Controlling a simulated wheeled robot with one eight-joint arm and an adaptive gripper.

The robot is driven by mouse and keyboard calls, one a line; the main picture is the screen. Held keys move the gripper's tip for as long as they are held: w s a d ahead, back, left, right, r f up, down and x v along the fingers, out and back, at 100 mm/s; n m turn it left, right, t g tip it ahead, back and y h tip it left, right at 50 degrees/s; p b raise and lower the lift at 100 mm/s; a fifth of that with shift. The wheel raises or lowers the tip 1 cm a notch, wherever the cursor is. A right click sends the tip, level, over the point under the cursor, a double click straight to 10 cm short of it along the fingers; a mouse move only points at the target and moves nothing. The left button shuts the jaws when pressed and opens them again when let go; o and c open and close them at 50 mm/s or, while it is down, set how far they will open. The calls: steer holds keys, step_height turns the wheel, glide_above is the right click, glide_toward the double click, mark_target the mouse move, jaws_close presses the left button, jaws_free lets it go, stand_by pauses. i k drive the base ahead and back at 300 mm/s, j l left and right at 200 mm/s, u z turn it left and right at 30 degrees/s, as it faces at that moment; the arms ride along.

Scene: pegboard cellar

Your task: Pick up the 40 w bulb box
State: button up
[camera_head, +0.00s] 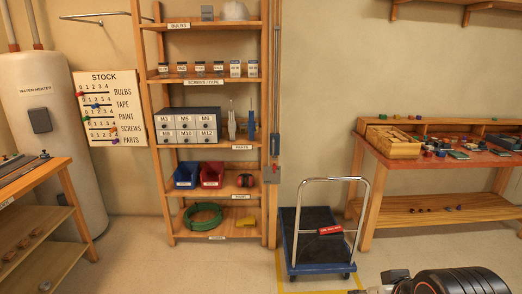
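A small grey box (207,13) sits on the top shelf, whose edge label seems to read BULBS. Part of my arm shows at the bottom right, with what looks like my gripper (372,289) cut off by the frame. It is far from the shelves, and its opening cannot be made out.
The wooden shelf unit (158,130) holds jars, drawers, bins and a green hose. A blue trolley (318,265) with a metal handle stands right of it. A workbench (440,167) is at right, another bench (35,180) at left. Floor before the shelves is clear.

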mark_target(236, 65)
steer(key=i+u, duration=0.2)
steer(key=i, duration=0.25)
steer(key=i+l+u, duration=0.2)
steer(key=i, duration=0.25)
steer(key=i+l+u, duration=0.15)
steer(key=i, duration=0.3)
steer(key=i+j+z, duration=0.5)
steer(key=i+j, duration=0.6)
